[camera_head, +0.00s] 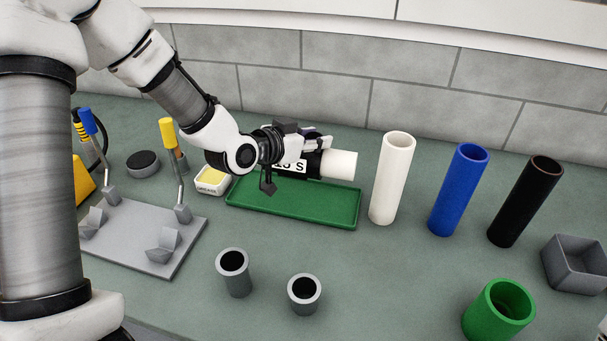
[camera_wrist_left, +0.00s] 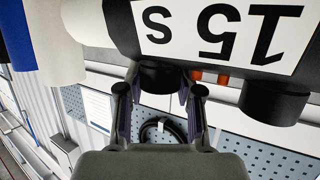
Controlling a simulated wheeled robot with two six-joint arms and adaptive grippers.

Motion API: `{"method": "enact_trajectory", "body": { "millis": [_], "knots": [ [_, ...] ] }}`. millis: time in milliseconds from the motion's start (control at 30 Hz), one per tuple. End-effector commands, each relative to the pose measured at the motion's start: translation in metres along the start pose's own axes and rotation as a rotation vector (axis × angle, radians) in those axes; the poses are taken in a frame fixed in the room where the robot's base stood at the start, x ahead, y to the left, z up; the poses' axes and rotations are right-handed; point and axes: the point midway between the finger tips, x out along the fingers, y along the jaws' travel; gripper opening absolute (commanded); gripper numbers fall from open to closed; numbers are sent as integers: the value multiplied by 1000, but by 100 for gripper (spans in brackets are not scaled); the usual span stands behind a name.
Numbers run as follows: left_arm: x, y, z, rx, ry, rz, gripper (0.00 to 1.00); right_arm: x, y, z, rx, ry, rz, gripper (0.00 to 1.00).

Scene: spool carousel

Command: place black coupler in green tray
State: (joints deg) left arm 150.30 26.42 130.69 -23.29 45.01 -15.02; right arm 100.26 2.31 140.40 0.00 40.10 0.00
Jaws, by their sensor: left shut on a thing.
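The black coupler (camera_head: 313,162) carries a white label marked "15 S", and a white tube end (camera_head: 338,165) sticks out of its right side. My left gripper (camera_head: 296,146) is shut on the coupler and holds it roughly level over the back part of the green tray (camera_head: 290,205). I cannot tell exactly how high it is above the tray. In the left wrist view the coupler (camera_wrist_left: 118,30) fills the top, with a dark knob between the fingers (camera_wrist_left: 160,95). The tray's visible floor is empty. My right gripper is not in view.
White (camera_head: 391,180), blue (camera_head: 458,190) and black (camera_head: 525,200) tubes stand right of the tray. Two grey cups (camera_head: 235,275) (camera_head: 304,295) and a green cup (camera_head: 498,310) stand in front. A grey fixture plate (camera_head: 140,235) and yellow sponge box (camera_head: 212,181) are left.

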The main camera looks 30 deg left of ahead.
Motion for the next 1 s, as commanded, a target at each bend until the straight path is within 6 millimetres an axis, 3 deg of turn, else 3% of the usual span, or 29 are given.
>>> {"method": "enact_trajectory", "body": {
  "millis": [100,433,800,833,867,900,1000],
  "knots": [
    [9,0,25,-2,-5,-1,0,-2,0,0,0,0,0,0],
    [26,-1,72,0,-2,-1,0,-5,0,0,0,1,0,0],
    [29,-1,80,0,2,-1,0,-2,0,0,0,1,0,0],
    [29,-1,80,-1,0,-1,42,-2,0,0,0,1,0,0],
    [29,-1,80,-1,0,-1,53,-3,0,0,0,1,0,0],
    [29,-1,80,-1,0,-1,61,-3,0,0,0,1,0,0],
    [29,-1,80,-1,0,-1,61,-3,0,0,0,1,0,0]
  ]
}}
